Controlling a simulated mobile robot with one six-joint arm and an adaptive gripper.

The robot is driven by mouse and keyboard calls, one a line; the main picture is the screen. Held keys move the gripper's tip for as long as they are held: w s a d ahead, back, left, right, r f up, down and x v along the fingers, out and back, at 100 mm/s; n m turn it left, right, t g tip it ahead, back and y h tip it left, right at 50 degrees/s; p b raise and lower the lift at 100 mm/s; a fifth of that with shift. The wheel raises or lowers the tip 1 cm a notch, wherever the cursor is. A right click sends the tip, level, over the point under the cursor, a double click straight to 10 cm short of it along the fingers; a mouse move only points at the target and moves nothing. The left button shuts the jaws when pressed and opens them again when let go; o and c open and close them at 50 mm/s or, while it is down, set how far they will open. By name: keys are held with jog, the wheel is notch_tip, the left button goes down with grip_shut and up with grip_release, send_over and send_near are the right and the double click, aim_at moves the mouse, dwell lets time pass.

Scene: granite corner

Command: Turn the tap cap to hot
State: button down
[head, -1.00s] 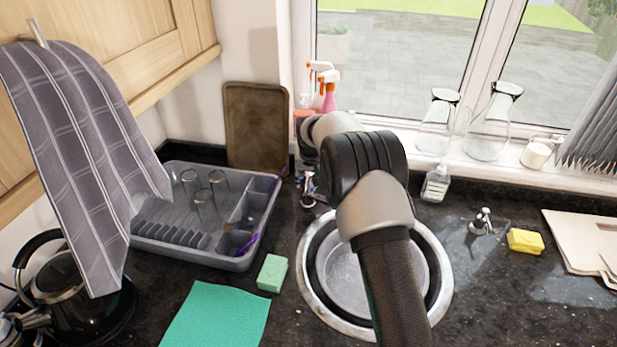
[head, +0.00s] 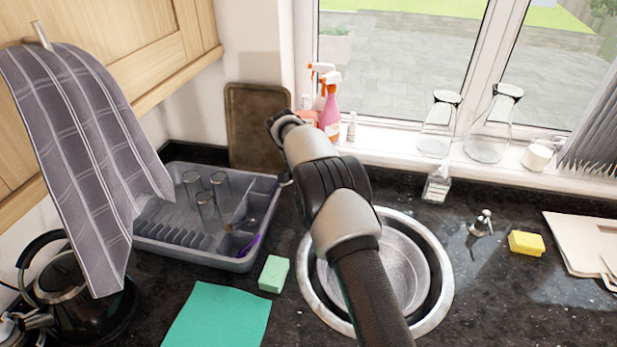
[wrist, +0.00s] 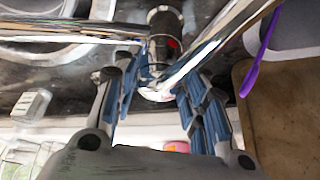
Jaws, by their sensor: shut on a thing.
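The chrome tap fills the top of the wrist view, with long shiny bars (wrist: 222,42) running diagonally. A dark, shiny round part with a red mark (wrist: 172,43) shows between the bars. My gripper (wrist: 158,80) has its blue-padded fingers on either side of the chrome tap cap (wrist: 155,93) and is shut on it. The fingers partly hide the cap, and I cannot tell its exact angle. In the head view, my arm covers nearly all of the tap, and my fingertips are hidden.
The round sink (head: 432,255) lies under my arm. The grey dish rack (head: 190,255) with glasses and a purple-handled utensil (wrist: 262,50) is to the left. Spray bottles (head: 330,112) and a brown board (head: 255,125) stand behind. A small clear bottle (head: 437,186) stands right of the arm.

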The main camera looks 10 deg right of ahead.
jog(key=shift+m, duration=0.6)
jog(key=shift+g+p, duration=0.3)
jog(key=c, duration=1)
grip_release()
jog(key=shift+o, duration=0.2)
jog(key=v, duration=1.2)
jog(key=shift+a, duration=0.2)
